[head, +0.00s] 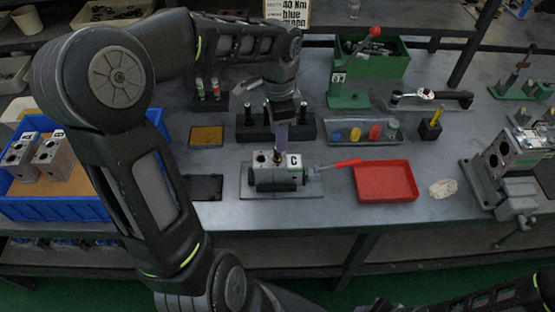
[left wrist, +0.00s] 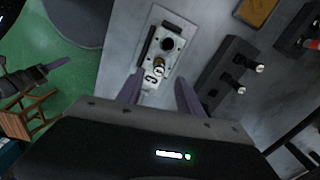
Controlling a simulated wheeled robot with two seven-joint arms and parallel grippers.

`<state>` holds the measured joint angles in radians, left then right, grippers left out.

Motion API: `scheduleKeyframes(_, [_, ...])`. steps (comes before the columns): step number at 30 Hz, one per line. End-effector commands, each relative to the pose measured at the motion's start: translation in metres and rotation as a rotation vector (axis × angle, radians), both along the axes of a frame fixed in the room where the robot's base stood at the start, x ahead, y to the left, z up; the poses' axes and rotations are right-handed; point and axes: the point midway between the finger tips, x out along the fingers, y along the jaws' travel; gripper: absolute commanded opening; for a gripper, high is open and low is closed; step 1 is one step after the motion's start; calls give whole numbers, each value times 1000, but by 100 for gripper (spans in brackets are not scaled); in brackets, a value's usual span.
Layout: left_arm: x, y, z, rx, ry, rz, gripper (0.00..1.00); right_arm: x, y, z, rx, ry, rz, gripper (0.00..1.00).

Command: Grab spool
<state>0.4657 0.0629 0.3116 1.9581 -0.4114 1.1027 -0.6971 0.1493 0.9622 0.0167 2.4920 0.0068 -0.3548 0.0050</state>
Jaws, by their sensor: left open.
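A grey valve block marked C (head: 284,178) sits on a plate on the bench; it also shows in the left wrist view (left wrist: 172,29). What looks like a spool (head: 277,155), with a dark and brassy end, stands out of one of its bores. That end shows in the left wrist view (left wrist: 158,67), between and beyond my fingertips. My left gripper (head: 281,137) is open, pointing down over the block. Its two fingers (left wrist: 159,88) are apart with nothing between them. My right gripper is out of view.
A black rack (head: 246,132) with several dark upright spools stands just behind the block. A red tray (head: 386,182) lies to its right, with a red-handled lever (head: 348,163) between. A blue bin (head: 80,208) holds blocks at the left. A vise (head: 508,190) stands far right.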

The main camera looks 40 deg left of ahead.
Motion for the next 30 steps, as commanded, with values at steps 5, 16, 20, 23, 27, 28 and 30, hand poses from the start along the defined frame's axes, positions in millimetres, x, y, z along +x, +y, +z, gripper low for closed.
scheduleKeyframes(5, [0, 0, -2, 0, 1, 1, 43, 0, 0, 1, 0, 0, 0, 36])
scheduleKeyframes(16, [-5, 0, -47, -2, 3, 1, 43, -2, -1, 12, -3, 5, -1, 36])
scheduleKeyframes(20, [-4, 0, -52, 1, 1, 0, 43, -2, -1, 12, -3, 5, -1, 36])
scheduleKeyframes(23, [-4, 0, -52, 1, 1, 1, 43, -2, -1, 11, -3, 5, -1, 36])
scheduleKeyframes(27, [-4, 0, -52, 0, 0, 1, 43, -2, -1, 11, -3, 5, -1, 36])
scheduleKeyframes(28, [-4, 0, -52, 0, 0, 1, 43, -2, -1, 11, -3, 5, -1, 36])
scheduleKeyframes(30, [-4, 0, -52, 0, 0, 1, 43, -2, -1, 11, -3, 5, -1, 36])
